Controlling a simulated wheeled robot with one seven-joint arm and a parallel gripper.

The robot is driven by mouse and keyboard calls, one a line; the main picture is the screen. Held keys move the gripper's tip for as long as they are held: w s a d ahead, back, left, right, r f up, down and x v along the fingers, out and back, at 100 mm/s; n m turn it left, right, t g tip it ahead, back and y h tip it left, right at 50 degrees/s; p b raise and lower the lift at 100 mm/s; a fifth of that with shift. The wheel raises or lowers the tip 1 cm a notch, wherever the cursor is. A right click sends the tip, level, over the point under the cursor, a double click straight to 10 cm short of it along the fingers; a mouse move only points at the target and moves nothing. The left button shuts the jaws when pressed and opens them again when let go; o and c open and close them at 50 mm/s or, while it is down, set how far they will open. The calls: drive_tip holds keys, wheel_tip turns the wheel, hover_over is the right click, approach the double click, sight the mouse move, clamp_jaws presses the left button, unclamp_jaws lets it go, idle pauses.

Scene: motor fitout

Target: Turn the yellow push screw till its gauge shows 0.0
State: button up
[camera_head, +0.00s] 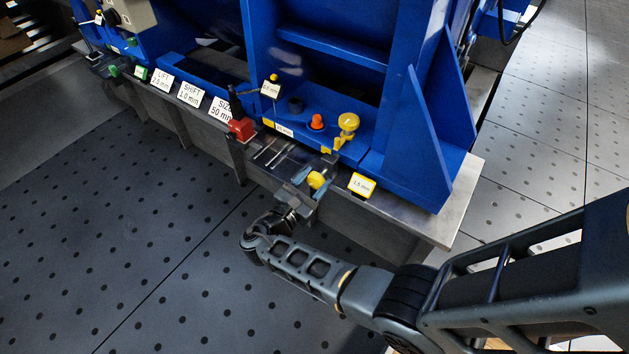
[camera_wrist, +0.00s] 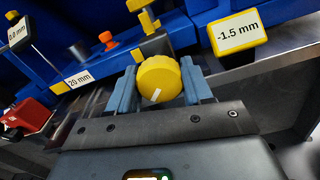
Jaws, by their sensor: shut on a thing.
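The yellow push screw (camera_wrist: 158,82) has a round ribbed knob with a white mark on its face. My gripper (camera_wrist: 160,88) is shut on this knob, one blue-grey finger on each side of it. In the head view the knob (camera_head: 316,180) shows at the end of my gripper (camera_head: 317,183), in front of the blue machine. The yellow-framed gauge (camera_wrist: 237,34) to the right of the knob reads -1.5 mm in the wrist view. The same gauge (camera_head: 362,184) is small in the head view. The screw's shaft is mostly hidden behind the knob.
A blue machine foot (camera_head: 400,160) stands on a metal ledge (camera_head: 440,205). A yellow-headed bolt (camera_head: 348,122), an orange cap (camera_head: 317,121) and a red block (camera_head: 241,128) are close by. White signs (camera_head: 190,93) line the ledge to the left. The dark floor in front is clear.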

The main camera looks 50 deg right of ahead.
drive_tip(key=shift+c, duration=1)
drive_tip(key=m+b, duration=0.2)
drive_tip(key=m, duration=0.4)
drive_tip(key=shift+f, duration=0.1)
drive_tip(key=m+b, duration=0.1)
drive_tip(key=m, duration=0.3)
drive_tip(key=shift+b, duration=0.35)
drive_tip(key=m+b, duration=0.1)
drive_tip(key=m, duration=0.2)
drive_tip(key=shift+m+b, duration=0.4)
drive_tip(key=m+b, duration=0.1)
drive_tip(key=m, duration=1.1)
drive_tip(key=shift+m, duration=0.4)
